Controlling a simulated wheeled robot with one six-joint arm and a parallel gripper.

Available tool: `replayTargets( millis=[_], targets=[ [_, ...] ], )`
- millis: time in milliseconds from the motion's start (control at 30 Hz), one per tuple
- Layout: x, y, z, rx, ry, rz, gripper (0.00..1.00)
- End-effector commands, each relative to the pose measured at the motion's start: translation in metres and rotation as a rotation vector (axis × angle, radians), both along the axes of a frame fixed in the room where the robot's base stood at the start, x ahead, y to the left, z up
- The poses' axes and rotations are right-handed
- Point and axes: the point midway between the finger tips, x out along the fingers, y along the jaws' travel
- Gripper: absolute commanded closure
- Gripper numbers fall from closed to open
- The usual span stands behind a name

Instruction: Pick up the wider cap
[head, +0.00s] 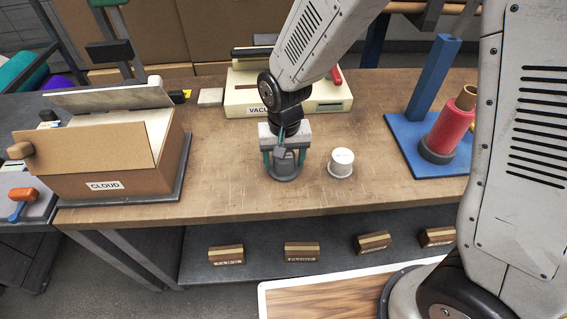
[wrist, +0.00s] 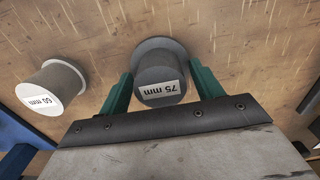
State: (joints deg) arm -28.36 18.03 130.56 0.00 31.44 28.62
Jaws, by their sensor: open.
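The wider cap is dark grey, marked 75 mm in the wrist view (wrist: 160,72). It stands on the wooden bench, and its flange shows under my gripper in the head view (head: 285,174). A narrower white cap (head: 341,163), marked 60 mm, stands just to its right; the wrist view shows it at the left (wrist: 52,88). My gripper (head: 284,158) points down over the grey cap. Its green fingers (wrist: 158,92) are open, one on each side of the cap's upper part. Whether they touch it cannot be told.
A brown box marked CLOUD (head: 115,155) stands at the left. A cream vacuum unit (head: 290,95) is behind my gripper. A blue stand (head: 412,140) with a red roll (head: 450,125) is at the right. Several small labelled blocks lie on the lower shelf (head: 270,232).

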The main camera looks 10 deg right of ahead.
Motion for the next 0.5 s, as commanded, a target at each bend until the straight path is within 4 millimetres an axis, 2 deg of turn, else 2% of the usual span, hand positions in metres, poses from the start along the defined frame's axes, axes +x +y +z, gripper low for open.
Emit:
replayTargets(
  millis=[167,200,333,367,500],
  targets=[
    [0.0001,0.0000,0.0001,0.000,0.000,0.000,0.35],
    [0.0001,0.0000,0.0001,0.000,0.000,0.000,0.40],
    [0.0001,0.0001,0.0002,0.000,0.000,0.000,0.76],
    [0.0001,0.0001,0.0002,0.000,0.000,0.000,0.81],
    [0.0002,0.0001,0.0006,0.000,-0.001,0.000,0.81]
  ],
)
